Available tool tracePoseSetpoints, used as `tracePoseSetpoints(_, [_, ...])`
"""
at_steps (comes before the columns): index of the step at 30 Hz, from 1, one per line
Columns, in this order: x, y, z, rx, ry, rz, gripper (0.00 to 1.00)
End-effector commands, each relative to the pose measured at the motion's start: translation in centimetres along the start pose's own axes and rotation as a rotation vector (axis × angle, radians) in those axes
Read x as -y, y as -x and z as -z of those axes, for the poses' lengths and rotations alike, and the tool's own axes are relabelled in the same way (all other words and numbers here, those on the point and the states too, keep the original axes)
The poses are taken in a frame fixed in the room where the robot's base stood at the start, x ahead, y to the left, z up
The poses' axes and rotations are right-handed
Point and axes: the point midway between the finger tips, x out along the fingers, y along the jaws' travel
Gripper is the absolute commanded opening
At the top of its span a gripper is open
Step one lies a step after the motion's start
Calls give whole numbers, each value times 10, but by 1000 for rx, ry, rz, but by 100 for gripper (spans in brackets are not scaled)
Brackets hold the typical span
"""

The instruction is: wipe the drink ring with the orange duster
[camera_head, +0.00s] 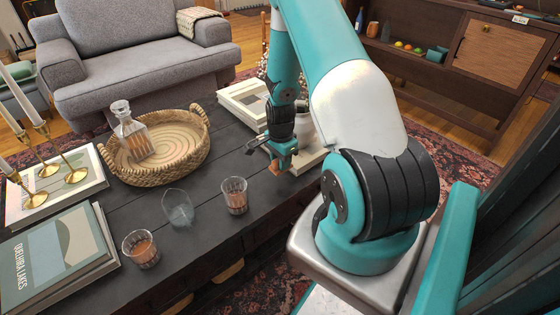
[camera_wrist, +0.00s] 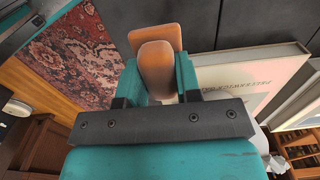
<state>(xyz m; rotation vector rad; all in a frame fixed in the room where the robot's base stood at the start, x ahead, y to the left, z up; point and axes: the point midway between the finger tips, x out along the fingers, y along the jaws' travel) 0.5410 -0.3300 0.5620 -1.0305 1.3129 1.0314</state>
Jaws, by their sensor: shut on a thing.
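My gripper (camera_head: 283,158) is shut on the orange duster (camera_head: 275,168), low over the dark coffee table (camera_head: 205,190) near its right part. In the wrist view, the duster (camera_wrist: 156,62) sits between the two teal jaws, its wider flat part beyond them. I cannot tell whether the duster touches the tabletop. I cannot make out the drink ring in either view; the gripper and arm hide part of the table.
White books (camera_head: 310,157) lie right beside the gripper. A glass with amber drink (camera_head: 234,196), a clear glass (camera_head: 178,208) and another amber glass (camera_head: 141,248) stand to the left. A wicker tray (camera_head: 200,155) holds a decanter (camera_head: 132,130). Candlesticks (camera_head: 72,172) stand far left.

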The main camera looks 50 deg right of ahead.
Motion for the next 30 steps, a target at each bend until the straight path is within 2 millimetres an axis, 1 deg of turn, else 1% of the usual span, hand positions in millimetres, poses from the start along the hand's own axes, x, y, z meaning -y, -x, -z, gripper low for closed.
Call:
tracePoseSetpoints(1, [0,9,0,0,1,0,9])
tracePoseSetpoints(7, [0,24,-2,0,3,0,9])
tracePoseSetpoints(26, [1,25,-3,0,5,0,9])
tracePoseSetpoints(28, [2,29,-2,0,4,1,9])
tracePoseSetpoints(30, [3,37,0,-1,1,2,9])
